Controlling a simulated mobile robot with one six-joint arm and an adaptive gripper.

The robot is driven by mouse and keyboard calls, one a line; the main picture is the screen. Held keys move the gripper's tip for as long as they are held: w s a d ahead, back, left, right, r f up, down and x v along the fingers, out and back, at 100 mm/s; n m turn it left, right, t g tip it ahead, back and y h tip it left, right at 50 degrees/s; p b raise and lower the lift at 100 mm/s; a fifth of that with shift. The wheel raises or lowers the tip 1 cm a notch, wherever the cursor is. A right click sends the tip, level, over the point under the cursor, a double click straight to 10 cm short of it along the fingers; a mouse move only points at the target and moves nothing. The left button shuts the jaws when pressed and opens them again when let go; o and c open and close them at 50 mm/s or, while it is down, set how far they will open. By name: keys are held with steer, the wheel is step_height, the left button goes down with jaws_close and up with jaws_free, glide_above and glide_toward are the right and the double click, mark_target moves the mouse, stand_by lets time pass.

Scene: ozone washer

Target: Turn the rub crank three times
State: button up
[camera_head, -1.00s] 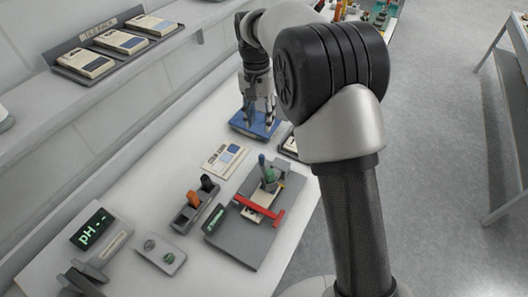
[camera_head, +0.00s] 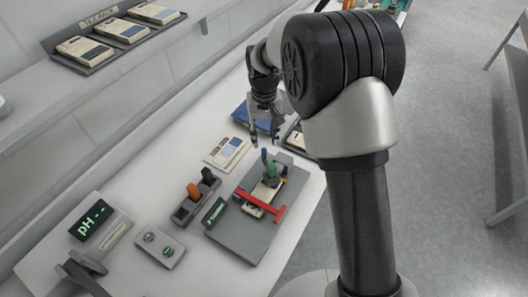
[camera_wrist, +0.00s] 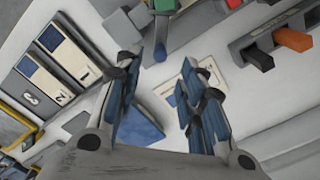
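A small crank-like post with a blue upright knob (camera_head: 264,155) and a green part (camera_head: 271,170) stands on a grey base plate (camera_head: 238,232); I take it for the rub crank. A red bar (camera_head: 262,203) crosses the plate in front of it. My gripper (camera_head: 265,140) is above the table just behind the knob and looks apart from it. In the wrist view my gripper (camera_wrist: 162,82) has its two blue-padded fingers spread, with nothing between them.
A printed card (camera_head: 228,153) lies left of the crank. A holder with orange and black handles (camera_head: 195,200), a two-button box (camera_head: 158,248) and a pH display (camera_head: 99,220) stand on the table's left.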

mark_target(264, 149)
step_height(264, 149, down, 8)
steer(key=shift+r+b, duration=0.15)
steer(key=shift+b, duration=0.35)
steer(key=shift+c, duration=0.2)
jaws_close()
stand_by(0.4)
